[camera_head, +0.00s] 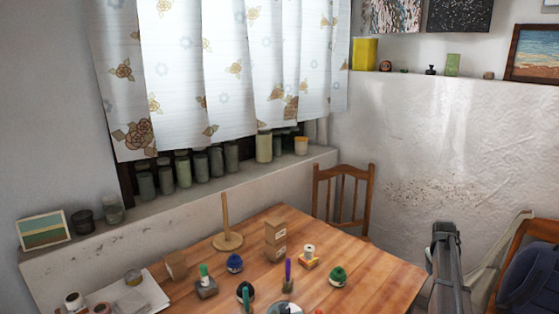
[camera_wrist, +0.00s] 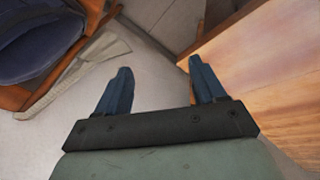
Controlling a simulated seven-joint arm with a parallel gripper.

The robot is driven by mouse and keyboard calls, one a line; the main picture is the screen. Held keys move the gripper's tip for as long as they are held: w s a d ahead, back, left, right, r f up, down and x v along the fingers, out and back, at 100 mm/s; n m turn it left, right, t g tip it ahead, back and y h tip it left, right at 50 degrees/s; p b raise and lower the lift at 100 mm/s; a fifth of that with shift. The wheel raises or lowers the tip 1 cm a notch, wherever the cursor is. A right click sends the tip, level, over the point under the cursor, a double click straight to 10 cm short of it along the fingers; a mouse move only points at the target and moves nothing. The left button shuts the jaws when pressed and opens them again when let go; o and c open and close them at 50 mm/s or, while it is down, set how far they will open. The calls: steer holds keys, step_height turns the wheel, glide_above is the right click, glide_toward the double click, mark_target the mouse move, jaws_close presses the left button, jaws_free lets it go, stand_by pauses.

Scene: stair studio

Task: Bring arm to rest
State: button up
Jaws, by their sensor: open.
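My gripper (camera_wrist: 160,72) shows in the wrist view with its two blue fingers spread wide apart. Nothing is between the fingers; pale floor shows there. It is beside the wooden table (camera_wrist: 265,70), whose edge is to the right, and a chair with a dark blue item (camera_wrist: 35,35) is at the upper left. In the head view the fingers cannot be made out; a dark grey upright form stands right of the table, and I cannot tell which part of it is mine.
Jars (camera_head: 200,166) line the sill. A chair with a blue bag (camera_head: 535,275) is at the right.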

steer(key=s+d+f+m, duration=0.4)
steer(key=s+f, duration=0.8)
steer(key=f, duration=0.1)
steer(key=s+a+f+g+y, duration=0.1)
steer(key=s+a+f, duration=0.55)
steer(key=a, duration=0.35)
steer(key=s+a+f+m+g+y, duration=0.1)
steer(key=s+a+f+g+y, duration=0.1)
steer(key=s+a+f, duration=0.55)
steer(key=s+a+f+g+y, duration=0.1)
steer(key=s+a+f, duration=0.4)
steer(key=a+f, duration=0.5)
steer(key=s+a+f+n+g, duration=0.1)
steer(key=s+a+n+g, duration=0.1)
steer(key=s+a, duration=0.6)
steer(key=s+a+f+n+g, duration=0.1)
steer(key=s+a+n+g, duration=0.1)
steer(key=s+a, duration=0.7)
steer(key=s+g, duration=0.1)
steer(key=s, duration=0.5)
steer(key=shift+a+f, duration=0.15)
steer(key=shift+f, duration=0.1)
